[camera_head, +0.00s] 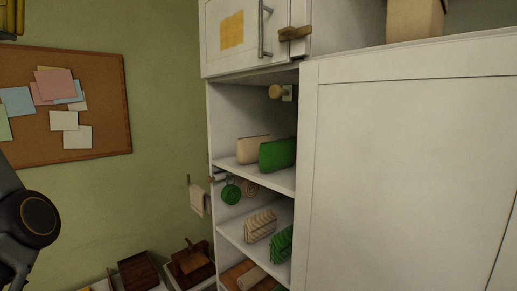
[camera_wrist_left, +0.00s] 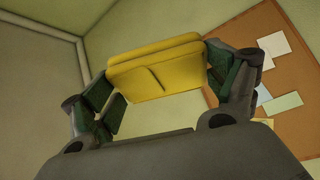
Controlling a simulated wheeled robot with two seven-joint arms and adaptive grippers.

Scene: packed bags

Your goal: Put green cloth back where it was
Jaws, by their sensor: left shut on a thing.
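My left gripper (camera_wrist_left: 161,76) is shut on a yellow pouch (camera_wrist_left: 155,62), which lies between its two dark green-padded fingers in the wrist view. A yellow piece (camera_head: 10,16) also shows at the top left corner of the head view, high above the shelves. In the head view, a green pouch (camera_head: 277,154) stands on the upper shelf and a green striped pouch (camera_head: 283,244) on the shelf below. A round green thing (camera_head: 231,193) is at the cabinet's left edge. I cannot tell which of these is the green cloth. My right gripper is not in view.
A white cabinet (camera_head: 400,170) fills the right side. Beige pouches (camera_head: 254,149) share its open shelves. A cork board (camera_head: 100,100) with papers hangs on the green wall. Brown wooden boxes (camera_head: 137,270) stand low at the bottom. A pale cloth (camera_head: 197,199) hangs beside the shelves.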

